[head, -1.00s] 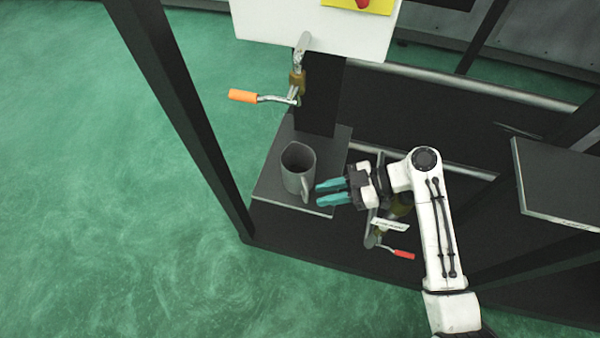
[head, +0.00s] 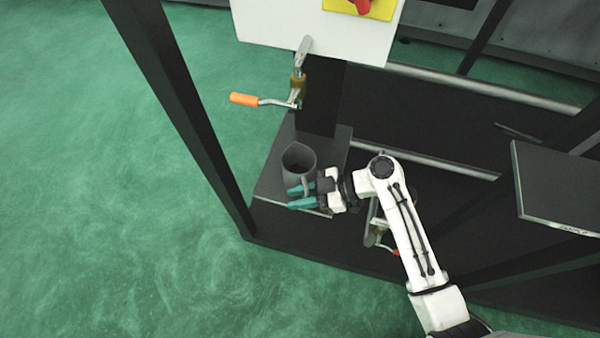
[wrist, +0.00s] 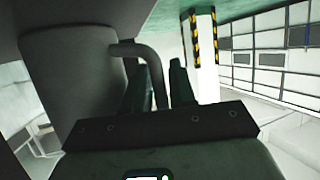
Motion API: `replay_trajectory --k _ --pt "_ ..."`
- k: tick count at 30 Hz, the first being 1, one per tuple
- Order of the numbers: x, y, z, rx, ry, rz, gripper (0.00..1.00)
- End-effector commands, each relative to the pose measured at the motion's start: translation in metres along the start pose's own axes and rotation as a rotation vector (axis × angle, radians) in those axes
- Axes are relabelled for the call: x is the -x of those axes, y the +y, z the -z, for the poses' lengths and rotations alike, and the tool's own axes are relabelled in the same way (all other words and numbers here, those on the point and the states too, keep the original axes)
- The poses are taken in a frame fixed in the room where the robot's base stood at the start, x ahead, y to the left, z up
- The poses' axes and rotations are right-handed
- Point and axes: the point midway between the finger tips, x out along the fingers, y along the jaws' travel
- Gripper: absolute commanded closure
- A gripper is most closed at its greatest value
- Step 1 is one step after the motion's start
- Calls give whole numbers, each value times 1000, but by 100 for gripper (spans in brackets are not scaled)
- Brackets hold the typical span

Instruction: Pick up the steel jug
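The grey steel jug (head: 299,160) stands upright on a small dark shelf (head: 268,182), its handle toward my gripper. My gripper (head: 289,197) is at the jug's near right side, its two teal fingers apart. In the wrist view the jug (wrist: 72,75) fills the left, and its curved handle (wrist: 150,62) comes down between the two fingers (wrist: 160,88). The handle lies close to the left finger; I cannot tell if they touch. The lower part of the jug is partly hidden by the fingers in the head view.
A dark post (head: 185,110) rises left of the shelf. A red-handled clamp (head: 382,236) sits below my arm. Another dark plate (head: 560,185) is at the right.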

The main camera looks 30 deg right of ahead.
Motion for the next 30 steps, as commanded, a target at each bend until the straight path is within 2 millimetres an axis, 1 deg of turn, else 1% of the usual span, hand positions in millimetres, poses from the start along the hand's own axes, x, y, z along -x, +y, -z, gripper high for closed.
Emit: replay_trajectory --k 5,13,30 --pt "0 0 0 0 0 0 75" --pt "0 0 0 0 1 -1 100" --pt "0 0 1 2 2 -1 100"
